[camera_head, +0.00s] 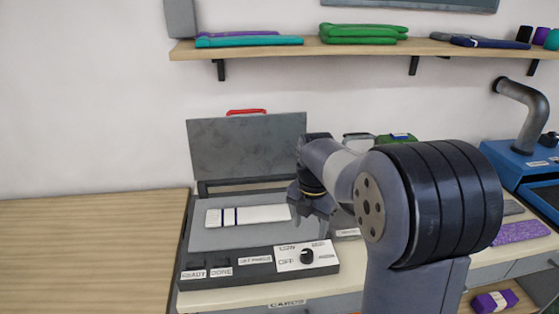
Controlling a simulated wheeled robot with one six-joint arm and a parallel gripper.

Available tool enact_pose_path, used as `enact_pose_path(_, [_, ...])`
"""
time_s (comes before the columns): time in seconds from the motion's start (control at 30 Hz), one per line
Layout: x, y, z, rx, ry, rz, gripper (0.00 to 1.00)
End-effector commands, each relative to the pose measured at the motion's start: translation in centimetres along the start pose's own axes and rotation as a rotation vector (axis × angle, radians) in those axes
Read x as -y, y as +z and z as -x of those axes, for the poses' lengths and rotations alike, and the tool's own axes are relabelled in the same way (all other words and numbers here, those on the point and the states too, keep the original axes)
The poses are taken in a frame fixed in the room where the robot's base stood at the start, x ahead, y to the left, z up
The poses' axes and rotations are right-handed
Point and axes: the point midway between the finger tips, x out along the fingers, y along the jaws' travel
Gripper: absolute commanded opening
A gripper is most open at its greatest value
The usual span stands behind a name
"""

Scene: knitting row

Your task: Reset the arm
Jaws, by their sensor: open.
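My arm rises from the lower right of the view and reaches left over the workbench. My gripper (312,208) hangs low in front of the grey machine (250,151), by the right end of a white striped piece (248,216) lying on its bed. The jaws are open, and I see nothing between them. I cannot tell how high the fingertips are above the bed. My arm hides part of the bench behind it.
A control panel with a knob (307,256) fronts the machine. The wooden tabletop (85,250) at left is bare. A wall shelf (345,47) holds folded cloths. A blue machine with a pipe (528,115) stands at right. A purple bundle (494,301) lies lower right.

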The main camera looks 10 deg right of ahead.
Motion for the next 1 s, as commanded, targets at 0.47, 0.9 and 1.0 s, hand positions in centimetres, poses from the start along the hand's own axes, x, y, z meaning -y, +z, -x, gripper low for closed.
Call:
enact_pose_path(0.47, [0.1,-0.1,-8.5,-0.003,-0.003,-0.001,0.54])
enact_pose_path(0.9, [0.0,0.0,-9.9,0.0,0.0,-0.048,0.54])
enact_pose_path(1.0, [0.0,0.0,-9.9,0.0,0.0,-0.047,0.54])
